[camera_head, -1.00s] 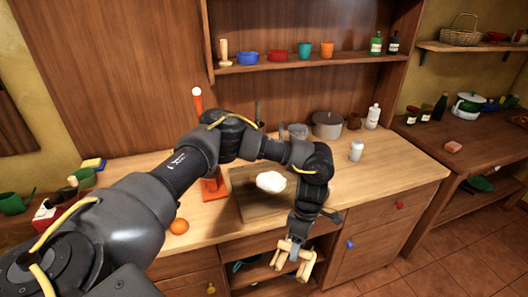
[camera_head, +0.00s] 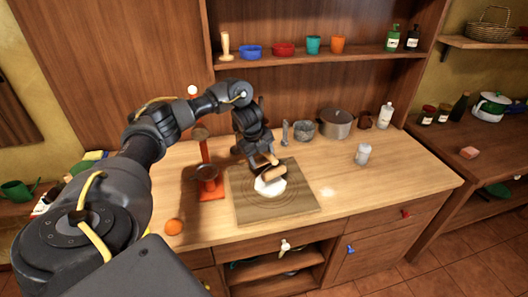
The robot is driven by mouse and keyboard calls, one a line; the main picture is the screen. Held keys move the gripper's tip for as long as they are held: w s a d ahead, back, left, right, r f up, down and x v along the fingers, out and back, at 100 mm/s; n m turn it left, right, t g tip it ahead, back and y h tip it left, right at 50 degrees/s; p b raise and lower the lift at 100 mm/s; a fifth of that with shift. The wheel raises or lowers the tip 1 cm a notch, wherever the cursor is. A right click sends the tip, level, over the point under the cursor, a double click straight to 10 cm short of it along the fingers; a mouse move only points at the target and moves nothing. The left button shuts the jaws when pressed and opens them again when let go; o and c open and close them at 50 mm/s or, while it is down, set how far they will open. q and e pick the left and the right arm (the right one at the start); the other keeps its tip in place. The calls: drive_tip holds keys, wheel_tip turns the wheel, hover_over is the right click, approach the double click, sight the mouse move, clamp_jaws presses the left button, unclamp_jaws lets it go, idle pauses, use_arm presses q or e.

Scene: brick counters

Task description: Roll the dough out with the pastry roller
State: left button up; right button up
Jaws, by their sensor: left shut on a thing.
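The white dough (camera_head: 269,188) is a small rounded lump on the square wooden board (camera_head: 297,205) on the counter. My left gripper (camera_head: 262,163) is shut on the pastry roller (camera_head: 274,174), a short piece of light wood. The roller is over the back part of the dough and hides some of it. I cannot tell whether it presses on the dough or is just above it. My right gripper is not in view.
An orange-red scale (camera_head: 204,172) stands left of the board, with an orange (camera_head: 174,226) in front of it. A pot (camera_head: 337,124) and a grey container (camera_head: 303,130) stand behind. A shaker (camera_head: 362,154) is to the right. The counter's front right is clear.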

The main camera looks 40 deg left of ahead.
sight(258, 161)
use_arm(q)
drive_tip(key=shift+s+a+r+n, duration=0.1)
drive_tip(key=shift+a+r+n, duration=0.15)
drive_tip(key=shift+a, duration=0.2)
drive_tip(key=shift+f, duration=0.1)
drive_tip(key=shift+s+f, duration=0.1)
wheel_tip(258, 161, down, 4)
drive_tip(key=b, duration=0.4)
drive_tip(key=shift+f+b, duration=0.25)
drive_tip(key=shift+b, duration=0.1)
drive_tip(key=shift+f+b, duration=0.3)
drive_tip(key=shift+f, duration=0.05)
drive_tip(key=shift+f, duration=0.25)
drive_tip(key=shift+d, duration=0.1)
